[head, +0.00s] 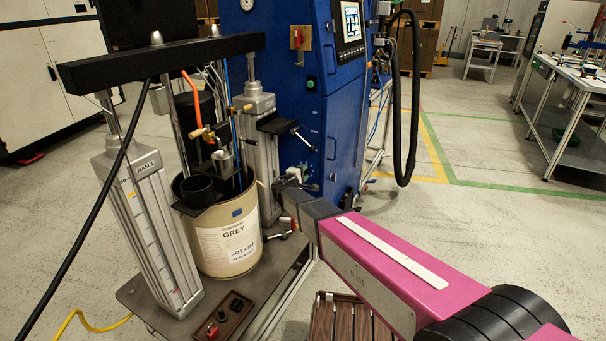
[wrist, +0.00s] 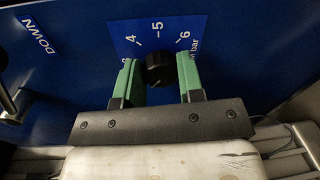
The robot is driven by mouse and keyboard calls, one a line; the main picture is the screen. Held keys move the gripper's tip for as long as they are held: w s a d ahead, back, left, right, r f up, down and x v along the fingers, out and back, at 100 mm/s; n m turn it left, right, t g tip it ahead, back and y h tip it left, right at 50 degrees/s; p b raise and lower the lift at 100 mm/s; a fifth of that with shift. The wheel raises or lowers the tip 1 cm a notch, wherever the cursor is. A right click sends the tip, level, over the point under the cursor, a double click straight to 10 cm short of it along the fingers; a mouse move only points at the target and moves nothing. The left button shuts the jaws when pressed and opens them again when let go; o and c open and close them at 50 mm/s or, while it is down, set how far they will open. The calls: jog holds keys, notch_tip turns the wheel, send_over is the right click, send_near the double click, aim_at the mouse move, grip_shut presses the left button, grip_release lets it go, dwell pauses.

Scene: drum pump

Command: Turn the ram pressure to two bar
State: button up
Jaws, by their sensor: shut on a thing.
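In the wrist view, a round black knob (wrist: 158,70) sits on a blue dial plate (wrist: 200,30) with the printed marks 4, 5, 6 and "bar". My gripper (wrist: 160,80) has its two green fingers on either side of the knob and is shut on it. The 5 lies just above the knob in the picture. No pointer mark on the knob can be made out, and the lower dial numbers are mostly hidden by the fingers. In the head view, my pink arm reaches to the front of the blue cabinet (head: 315,110); the knob cannot be made out there.
A "DOWN" label (wrist: 42,37) and part of a metal lever (wrist: 8,100) are left of the dial.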

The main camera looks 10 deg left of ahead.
jog(key=shift+f, duration=0.1)
jog(key=o, duration=0.9)
jog(key=shift+s, duration=0.15)
jog(key=v, duration=0.7)
jog(key=shift+s, duration=0.15)
jog(key=shift+a, duration=0.1)
